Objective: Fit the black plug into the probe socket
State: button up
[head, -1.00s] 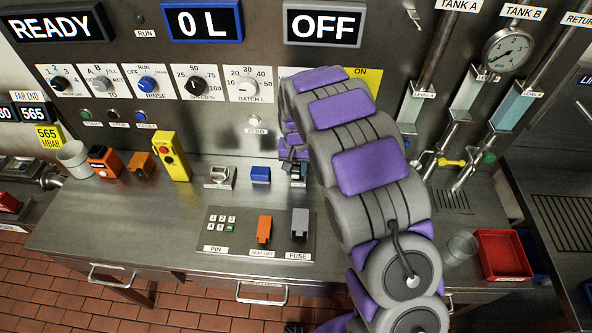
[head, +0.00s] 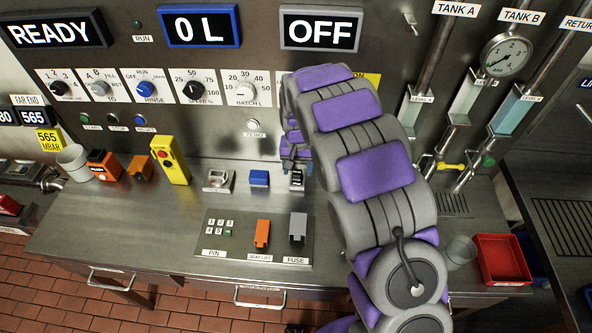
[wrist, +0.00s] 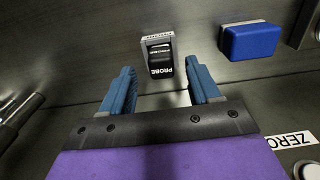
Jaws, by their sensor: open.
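The black plug (head: 297,176) is at the probe socket on the back of the bench, just below my gripper. In the wrist view the black plug (wrist: 159,52), with white lettering, sits within the pale frame of the probe socket (wrist: 151,38). A black front face reading PROBE is turned toward me. I cannot tell whether the plug is fully seated. My gripper (wrist: 160,68) is open, its blue fingers spread to either side, with nothing held between them. In the head view my gripper (head: 294,162) is partly hidden behind my arm.
A blue block (head: 259,178) and a grey-white socket unit (head: 218,180) stand left of the plug. A panel with a keypad (head: 220,227), an orange block (head: 262,233) and a grey fuse block (head: 298,228) lies in front. A yellow control box (head: 170,160) stands further left.

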aim_at(297, 172)
notch_tip(297, 172, up, 9)
jog(key=p, duration=0.2)
jog(key=s+d+r, duration=0.7)
jog(key=s+d, duration=0.2)
jog(key=s, duration=0.8)
jog(key=s+d+r+g, duration=0.1)
jog(key=s+d, duration=0.2)
jog(key=s, duration=0.8)
jog(key=s+d+r, duration=0.2)
jog(key=s+d, duration=0.2)
jog(key=s, duration=0.7)
jog(key=shift+s+g, duration=0.4)
jog(key=shift+d, duration=0.1)
jog(key=shift+c, duration=0.2)
